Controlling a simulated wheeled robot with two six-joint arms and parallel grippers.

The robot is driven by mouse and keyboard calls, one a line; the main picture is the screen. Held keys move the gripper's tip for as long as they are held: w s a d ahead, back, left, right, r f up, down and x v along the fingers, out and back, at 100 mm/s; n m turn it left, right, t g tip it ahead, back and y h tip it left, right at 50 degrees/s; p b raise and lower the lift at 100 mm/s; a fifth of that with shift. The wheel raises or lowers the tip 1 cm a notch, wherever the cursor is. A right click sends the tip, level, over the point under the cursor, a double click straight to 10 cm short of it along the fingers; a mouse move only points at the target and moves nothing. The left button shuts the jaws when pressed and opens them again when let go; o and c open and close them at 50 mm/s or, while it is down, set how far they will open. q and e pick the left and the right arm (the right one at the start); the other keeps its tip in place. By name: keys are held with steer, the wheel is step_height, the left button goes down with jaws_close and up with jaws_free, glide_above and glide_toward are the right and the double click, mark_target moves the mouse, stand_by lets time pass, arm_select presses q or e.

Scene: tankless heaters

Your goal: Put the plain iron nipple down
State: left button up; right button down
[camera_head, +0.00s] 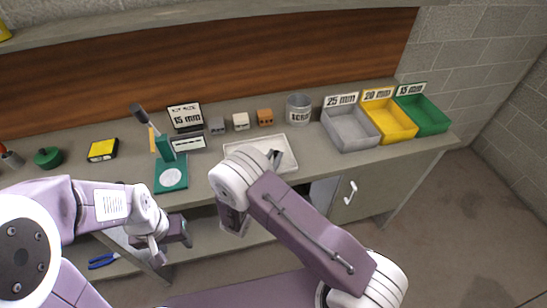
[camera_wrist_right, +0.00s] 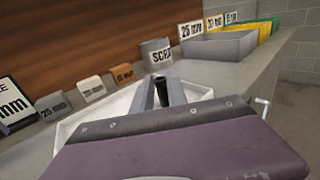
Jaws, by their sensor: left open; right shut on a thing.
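The plain iron nipple (camera_wrist_right: 162,93) is a short, dark tube between the fingers of my right gripper (camera_wrist_right: 163,94) in the right wrist view. It stands roughly upright there. My right gripper (camera_head: 275,158) is shut on it over the white tray (camera_head: 238,144) in the head view, where my own arm hides part of the tray. The tray (camera_wrist_right: 112,108) also shows around the fingers in the wrist view. I cannot tell whether the nipple touches the tray floor. My left gripper (camera_head: 182,232) is open and empty, low in front of the bench.
Grey (camera_head: 350,129), yellow (camera_head: 391,122) and green (camera_head: 424,116) bins stand at the right. A scrap can (camera_head: 298,108) and small grey, white and orange blocks stand behind the tray. A green gauge stand (camera_head: 171,176) and a 15 mm sign (camera_head: 186,115) are left.

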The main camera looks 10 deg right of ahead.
steer(key=c, duration=1.3)
jaws_free()
steer(key=shift+f, duration=0.1)
steer(key=v, duration=1.2)
steer(key=shift+r+b, duration=0.2)
steer(key=shift+b, duration=0.2)
